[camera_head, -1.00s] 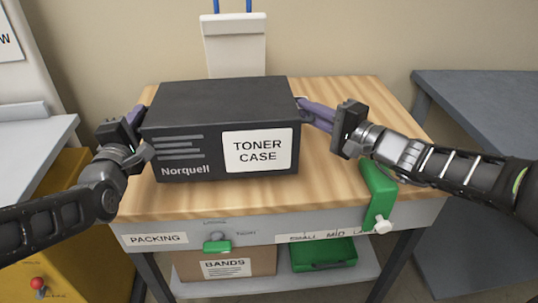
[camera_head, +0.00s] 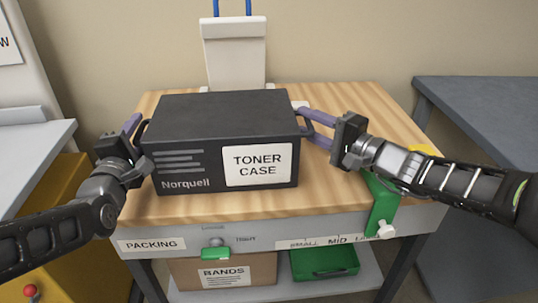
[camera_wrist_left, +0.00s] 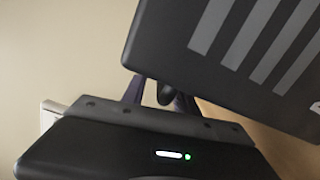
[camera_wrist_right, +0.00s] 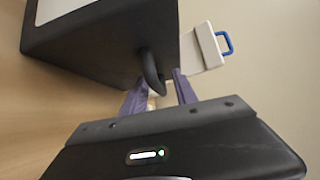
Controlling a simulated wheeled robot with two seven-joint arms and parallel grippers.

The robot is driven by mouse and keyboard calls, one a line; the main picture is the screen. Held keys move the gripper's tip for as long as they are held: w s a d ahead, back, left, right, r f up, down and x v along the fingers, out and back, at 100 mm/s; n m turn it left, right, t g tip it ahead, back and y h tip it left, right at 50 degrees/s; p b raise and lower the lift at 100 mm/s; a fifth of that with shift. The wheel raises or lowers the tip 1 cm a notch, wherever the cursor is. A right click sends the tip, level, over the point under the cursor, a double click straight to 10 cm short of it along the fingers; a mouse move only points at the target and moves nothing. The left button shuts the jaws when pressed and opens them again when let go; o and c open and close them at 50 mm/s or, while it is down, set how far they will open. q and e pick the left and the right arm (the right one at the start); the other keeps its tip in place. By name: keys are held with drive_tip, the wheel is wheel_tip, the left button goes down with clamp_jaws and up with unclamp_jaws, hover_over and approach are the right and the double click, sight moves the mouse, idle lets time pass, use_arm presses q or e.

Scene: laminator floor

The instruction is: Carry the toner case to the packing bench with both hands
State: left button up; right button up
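The black toner case (camera_head: 225,120) sits level on the wooden top of the packing bench (camera_head: 375,110), its white label facing me. My right gripper (camera_head: 318,126) is at the case's right handle. Its two purple fingers stand apart on either side of that handle (camera_wrist_right: 152,75), as the right wrist view shows. My left gripper (camera_head: 135,128) is at the left side of the case. In the left wrist view its fingers are apart, with the dark left handle (camera_wrist_left: 165,92) between them. The case hides part of the left fingers in the head view.
A white upright holder with blue prongs (camera_head: 235,55) stands at the bench's back. A green clamp (camera_head: 383,205) grips the front right edge.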

use_arm(q)
drive_tip(key=s, duration=0.7)
drive_tip(key=shift+a, duration=0.2)
use_arm(e)
drive_tip(key=v, duration=1.2)
